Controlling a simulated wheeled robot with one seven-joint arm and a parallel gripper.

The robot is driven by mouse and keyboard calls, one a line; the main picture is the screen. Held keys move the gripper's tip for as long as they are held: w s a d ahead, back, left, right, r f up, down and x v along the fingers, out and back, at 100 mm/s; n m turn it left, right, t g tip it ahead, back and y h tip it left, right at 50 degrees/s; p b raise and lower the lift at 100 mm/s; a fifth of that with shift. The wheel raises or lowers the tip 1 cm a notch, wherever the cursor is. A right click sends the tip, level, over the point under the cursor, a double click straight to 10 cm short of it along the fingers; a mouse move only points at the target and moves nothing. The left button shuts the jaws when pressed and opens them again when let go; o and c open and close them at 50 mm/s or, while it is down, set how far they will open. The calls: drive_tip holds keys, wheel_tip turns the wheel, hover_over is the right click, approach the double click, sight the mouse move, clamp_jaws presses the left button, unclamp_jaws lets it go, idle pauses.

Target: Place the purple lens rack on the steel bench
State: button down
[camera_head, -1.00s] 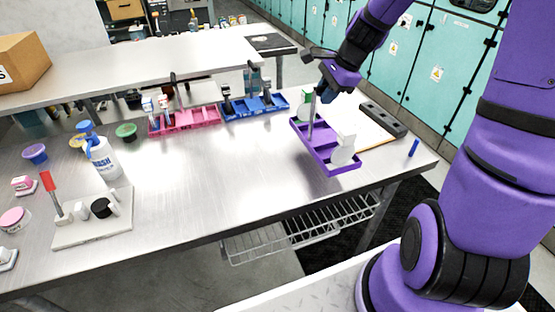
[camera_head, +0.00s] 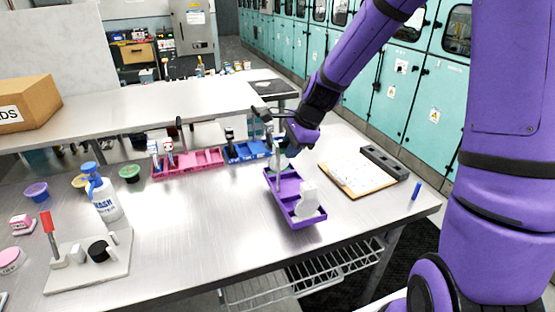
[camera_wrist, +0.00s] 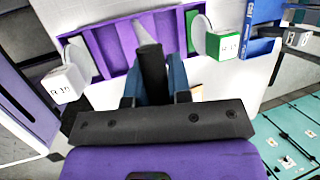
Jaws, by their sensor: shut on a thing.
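The purple lens rack (camera_head: 282,184) is a long tray with an upright handle post, over the right half of the steel bench (camera_head: 200,215). It also shows in the wrist view (camera_wrist: 109,48). It carries a white labelled block at its near end and a green-and-white one at its far end, partly hidden in the head view. My gripper (camera_head: 284,151) is above the rack, shut on its handle; the fingers also show around the post in the wrist view (camera_wrist: 154,88). I cannot tell whether the rack's underside touches the bench.
A pink rack (camera_head: 188,163) and a blue rack (camera_head: 245,151) stand behind, to the left. A clipboard (camera_head: 352,176) and a grey block (camera_head: 384,162) lie to the right. A wash bottle (camera_head: 104,199) and a white board with tools stand left. The bench middle is clear.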

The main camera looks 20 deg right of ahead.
sight(278, 159)
drive_tip(key=a, duration=0.1)
drive_tip(key=w+a, duration=0.1)
drive_tip(key=a, duration=0.1)
drive_tip(key=shift+w+a+f, duration=0.1)
drive_tip(key=shift+w+f, duration=0.05)
drive_tip(key=shift+w, duration=0.1)
drive_tip(key=shift+f, duration=1.9)
drive_tip(key=c, duration=1.1)
unclamp_jaws()
drive_tip(key=shift+o, duration=0.2)
